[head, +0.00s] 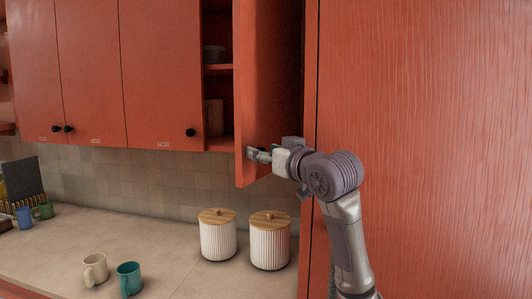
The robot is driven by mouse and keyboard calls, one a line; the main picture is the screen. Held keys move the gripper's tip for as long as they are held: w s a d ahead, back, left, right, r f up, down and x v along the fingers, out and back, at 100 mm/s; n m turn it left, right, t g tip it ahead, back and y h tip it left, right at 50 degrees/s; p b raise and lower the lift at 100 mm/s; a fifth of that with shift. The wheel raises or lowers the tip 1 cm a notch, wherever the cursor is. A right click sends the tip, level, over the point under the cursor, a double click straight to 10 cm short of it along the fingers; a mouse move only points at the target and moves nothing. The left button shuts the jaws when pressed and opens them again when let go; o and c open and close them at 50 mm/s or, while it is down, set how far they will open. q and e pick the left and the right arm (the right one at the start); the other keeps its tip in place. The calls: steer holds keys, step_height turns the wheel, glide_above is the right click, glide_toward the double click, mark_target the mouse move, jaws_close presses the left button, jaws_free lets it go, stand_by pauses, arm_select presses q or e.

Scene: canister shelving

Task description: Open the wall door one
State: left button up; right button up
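A red wall cabinet door (268,80) stands partly open, its free left edge swung out toward me. Its outer face is toward me and its hinge side is at the right, by the tall red panel. My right gripper (255,154) is at the lower left of this door's face, close to its free edge. Something dark shows at its fingertips, where a knob could be, but I cannot tell whether the fingers are closed on it. My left gripper is out of view.
Open shelves (218,70) hold dark items left of the door. Closed cabinet doors (160,70) with black knobs run further left. Below, two ribbed canisters (217,240) (269,245) with wooden lids and several mugs stand on the counter (165,245). A tall red panel (430,130) fills the right.

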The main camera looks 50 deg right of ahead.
steer(key=shift+w+a+f, duration=0.1)
steer(key=v, duration=1.2)
stand_by(0.4)
